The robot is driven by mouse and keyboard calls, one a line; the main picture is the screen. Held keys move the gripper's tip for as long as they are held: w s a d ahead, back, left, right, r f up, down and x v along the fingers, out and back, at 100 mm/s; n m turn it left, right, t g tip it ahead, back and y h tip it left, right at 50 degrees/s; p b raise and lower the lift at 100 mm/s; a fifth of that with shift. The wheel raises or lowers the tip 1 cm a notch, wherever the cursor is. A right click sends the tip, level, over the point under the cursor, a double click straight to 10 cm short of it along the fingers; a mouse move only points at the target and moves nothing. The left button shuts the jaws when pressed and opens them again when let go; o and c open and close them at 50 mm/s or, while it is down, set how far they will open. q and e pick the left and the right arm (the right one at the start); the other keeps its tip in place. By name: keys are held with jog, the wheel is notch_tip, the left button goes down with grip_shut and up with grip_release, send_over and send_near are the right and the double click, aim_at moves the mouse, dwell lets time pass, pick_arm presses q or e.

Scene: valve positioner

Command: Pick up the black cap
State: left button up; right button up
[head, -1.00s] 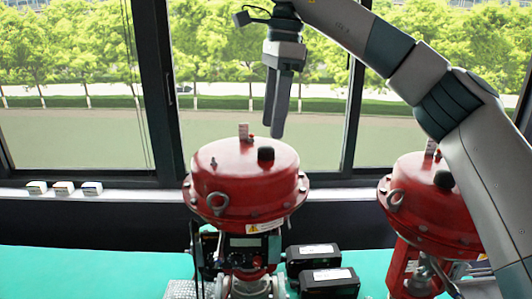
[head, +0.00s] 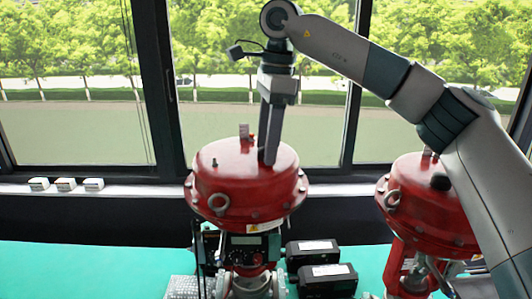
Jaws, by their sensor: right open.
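The red domed valve actuator (head: 240,180) stands in the middle of the head view. My right gripper (head: 267,158) points straight down at the right part of its top. Its fingers are at the spot of the black cap and hide it; I cannot tell whether they touch it. By their state the fingers are open. My left gripper is not in view.
Two black boxes (head: 327,276) sit on the teal table (head: 90,268). Small white blocks (head: 66,184) lie on the window sill. The table's left side is clear.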

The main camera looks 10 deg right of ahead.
jog(key=c, duration=1.2)
jog(key=shift+o, duration=0.2)
jog(key=shift+w+r+b, duration=0.1)
jog(key=shift+r+b, duration=0.4)
jog(key=shift+r, duration=0.35)
notch_tip(320, 180, up, 2)
jog(key=shift+r+b, duration=0.2)
jog(key=shift+b, duration=0.3)
jog(key=s+d+r, duration=0.2)
jog(key=d, duration=0.1)
jog(key=s+d+r+b, duration=0.1)
jog(key=s+d+r, duration=0.1)
jog(key=s+d, duration=0.1)
jog(key=s+d+r, duration=0.2)
jog(key=d+r, duration=0.1)
jog(key=shift+s+b, duration=0.3)
jog(key=shift+b, duration=0.1)
